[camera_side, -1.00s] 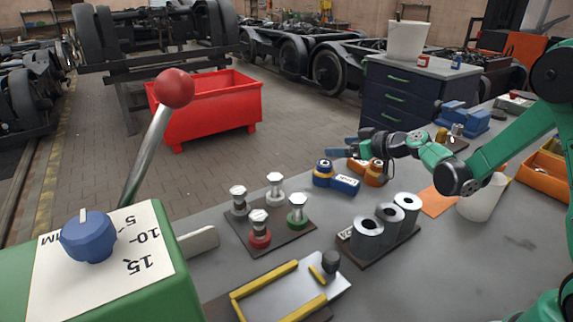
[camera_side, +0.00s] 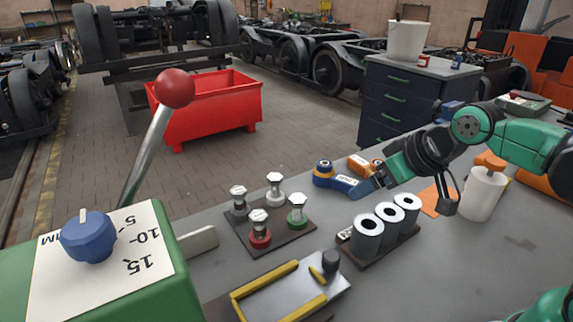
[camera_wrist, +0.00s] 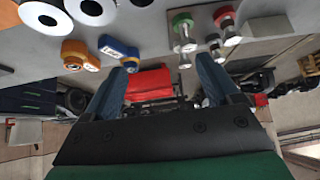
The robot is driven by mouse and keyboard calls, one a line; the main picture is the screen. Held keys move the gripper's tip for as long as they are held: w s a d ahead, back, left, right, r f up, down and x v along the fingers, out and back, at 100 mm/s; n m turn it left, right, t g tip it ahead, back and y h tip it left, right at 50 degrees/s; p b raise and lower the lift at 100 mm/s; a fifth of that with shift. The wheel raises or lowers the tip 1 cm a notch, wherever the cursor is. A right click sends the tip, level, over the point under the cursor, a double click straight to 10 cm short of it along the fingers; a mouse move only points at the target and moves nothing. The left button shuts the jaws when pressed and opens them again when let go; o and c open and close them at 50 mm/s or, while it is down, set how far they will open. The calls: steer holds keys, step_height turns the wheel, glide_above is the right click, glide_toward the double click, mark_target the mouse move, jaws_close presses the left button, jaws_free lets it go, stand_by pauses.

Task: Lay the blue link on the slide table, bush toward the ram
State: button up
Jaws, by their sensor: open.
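The slide table (camera_side: 283,292) is a pale plate with yellow rails at the front. I cannot clearly make out the ram.
An orange link (camera_side: 360,166) lies close behind the blue one. A rack of grey cylinders (camera_side: 367,237) stands in front of my gripper. A dark plate (camera_side: 270,234) with several coloured bolt-like parts is left of it.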

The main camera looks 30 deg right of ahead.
steer(key=shift+o, duration=0.4)
steer(key=shift+s+f+h, duration=0.25)
steer(key=shift+s+h, duration=0.05)
steer(key=shift+s, duration=0.5)
